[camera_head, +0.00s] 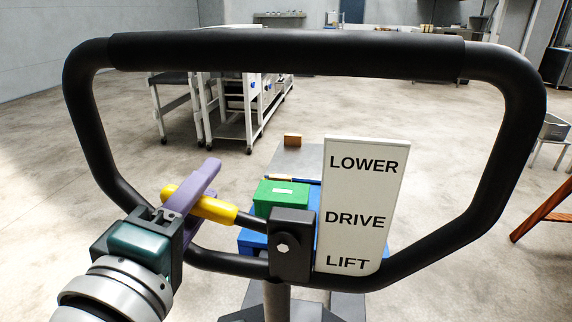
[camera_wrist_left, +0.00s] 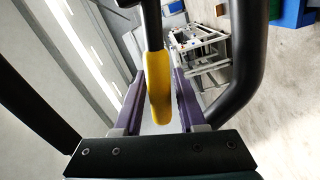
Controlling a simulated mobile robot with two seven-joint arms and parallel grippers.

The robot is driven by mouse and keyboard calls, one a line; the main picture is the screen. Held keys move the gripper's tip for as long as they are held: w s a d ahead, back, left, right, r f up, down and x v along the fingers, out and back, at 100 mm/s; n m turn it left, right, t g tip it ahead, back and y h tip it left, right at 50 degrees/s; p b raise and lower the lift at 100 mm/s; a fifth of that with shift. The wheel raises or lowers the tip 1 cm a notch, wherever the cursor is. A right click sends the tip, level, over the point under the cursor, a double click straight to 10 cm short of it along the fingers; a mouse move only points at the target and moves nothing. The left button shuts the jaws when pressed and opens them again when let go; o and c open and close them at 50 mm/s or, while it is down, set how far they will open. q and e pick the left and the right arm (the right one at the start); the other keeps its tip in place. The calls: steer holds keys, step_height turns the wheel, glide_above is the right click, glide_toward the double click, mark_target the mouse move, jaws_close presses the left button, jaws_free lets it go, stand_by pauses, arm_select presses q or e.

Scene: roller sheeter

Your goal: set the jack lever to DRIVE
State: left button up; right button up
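The jack lever has a yellow grip (camera_head: 215,208) on a dark rod that runs left and slightly up from a black pivot block (camera_head: 291,245). The white label plate (camera_head: 362,205) right of the block reads LOWER at the top, DRIVE in the middle and LIFT at the bottom. My left gripper (camera_head: 190,205) has its purple fingers on either side of the yellow grip. In the left wrist view, the yellow grip (camera_wrist_left: 158,85) lies between the fingers, with narrow gaps visible beside it. My right gripper is not in view.
A black looped handlebar (camera_head: 290,55) frames the lever and plate. Behind them are a green box (camera_head: 281,196) and blue surfaces. A white wheeled frame (camera_head: 240,105) stands farther back on open concrete floor. A wooden piece (camera_head: 545,212) stands at right.

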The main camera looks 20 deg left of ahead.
arm_select(q)
steer(key=b+v, duration=0.2)
steer(key=v, duration=0.7)
steer(key=shift+s, duration=0.25)
steer(key=shift+d+r, duration=0.1)
steer(key=shift+d, duration=0.1)
